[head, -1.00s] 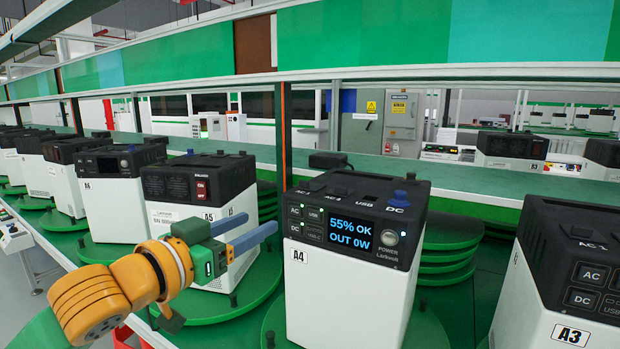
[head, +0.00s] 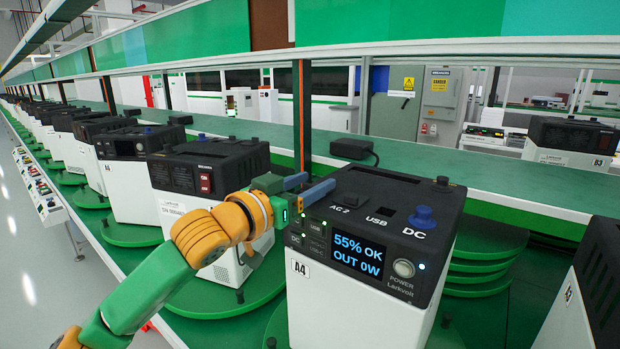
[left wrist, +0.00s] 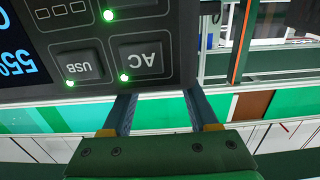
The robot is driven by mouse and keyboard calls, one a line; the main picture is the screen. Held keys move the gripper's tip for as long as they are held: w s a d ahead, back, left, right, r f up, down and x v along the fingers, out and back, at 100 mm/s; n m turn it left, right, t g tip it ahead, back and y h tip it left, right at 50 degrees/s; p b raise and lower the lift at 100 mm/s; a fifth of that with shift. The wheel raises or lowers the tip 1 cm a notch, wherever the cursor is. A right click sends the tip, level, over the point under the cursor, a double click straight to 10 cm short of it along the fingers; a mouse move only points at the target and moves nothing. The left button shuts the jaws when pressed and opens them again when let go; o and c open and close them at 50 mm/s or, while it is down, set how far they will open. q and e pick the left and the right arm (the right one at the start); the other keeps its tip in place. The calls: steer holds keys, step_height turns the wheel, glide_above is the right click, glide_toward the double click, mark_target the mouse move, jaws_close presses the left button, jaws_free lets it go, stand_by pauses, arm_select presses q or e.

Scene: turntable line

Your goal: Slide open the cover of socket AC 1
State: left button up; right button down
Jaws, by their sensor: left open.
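The power station A4 (head: 365,300) is a white box with a black top and a lit screen reading 55% OK, OUT 0W. Its top carries the labels AC 2, USB and DC. The AC 1 socket and its cover are not visible; my gripper covers the top's left corner in the head view. My left gripper (head: 319,180) is open and empty, its two blue fingers at that upper left corner. In the left wrist view its fingers (left wrist: 160,95) lie by the panel edge, below the upside-down AC button (left wrist: 142,62). Contact cannot be told. My right gripper is not in view.
A5 (head: 205,180) stands close on the left, and another unit (head: 595,280) on the right. A black adapter (head: 352,149) lies on the green shelf behind. A rail and post stand behind A4.

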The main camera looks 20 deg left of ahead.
arm_select(q)
steer(key=shift+s+a, duration=0.1)
steer(key=shift+s, duration=0.15)
steer(key=c, duration=0.6)
jaws_close()
stand_by(0.5)
